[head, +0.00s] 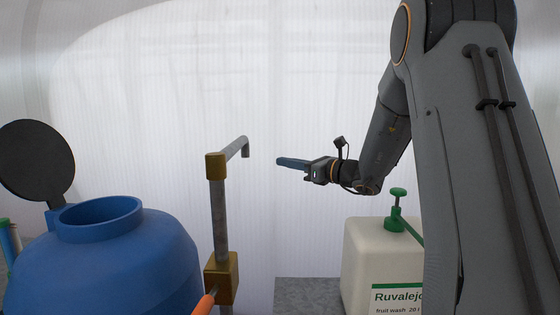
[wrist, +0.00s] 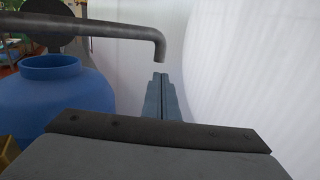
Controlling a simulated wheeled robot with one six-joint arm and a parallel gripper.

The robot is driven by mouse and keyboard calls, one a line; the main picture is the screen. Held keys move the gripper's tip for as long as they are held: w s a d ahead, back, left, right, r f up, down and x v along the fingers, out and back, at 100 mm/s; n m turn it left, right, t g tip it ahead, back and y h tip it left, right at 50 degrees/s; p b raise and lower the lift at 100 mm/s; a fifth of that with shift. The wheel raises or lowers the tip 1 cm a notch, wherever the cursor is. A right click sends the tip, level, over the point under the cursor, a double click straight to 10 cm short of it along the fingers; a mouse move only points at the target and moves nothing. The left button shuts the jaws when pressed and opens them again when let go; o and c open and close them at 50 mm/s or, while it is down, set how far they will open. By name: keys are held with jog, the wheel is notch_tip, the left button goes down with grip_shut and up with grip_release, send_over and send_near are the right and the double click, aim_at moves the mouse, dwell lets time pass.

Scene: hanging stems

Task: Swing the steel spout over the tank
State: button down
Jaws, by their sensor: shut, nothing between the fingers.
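The steel spout (head: 235,148) is a grey bent pipe on top of a standpipe (head: 220,215) with brass fittings. In the head view it points right and away from the tank, its end turned down. The blue tank (head: 110,262) stands at the left with its round mouth open. My gripper (head: 279,162) is shut and empty, to the right of the spout's end with a gap between them. In the wrist view the spout (wrist: 120,32) crosses the upper left, its downturned end just beyond and above the shut fingers (wrist: 161,80); the tank (wrist: 50,95) is at the left.
A black lid (head: 36,160) stands raised behind the tank mouth. An orange-handled lever (head: 203,305) sticks out from the lower brass fitting (head: 221,278). A white container (head: 375,255) with a green pump (head: 397,205) stands at the right. A pale translucent wall is behind.

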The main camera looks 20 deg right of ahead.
jog(key=p+x, duration=0.4)
jog(key=x, duration=0.8)
jog(key=shift+f, duration=0.1)
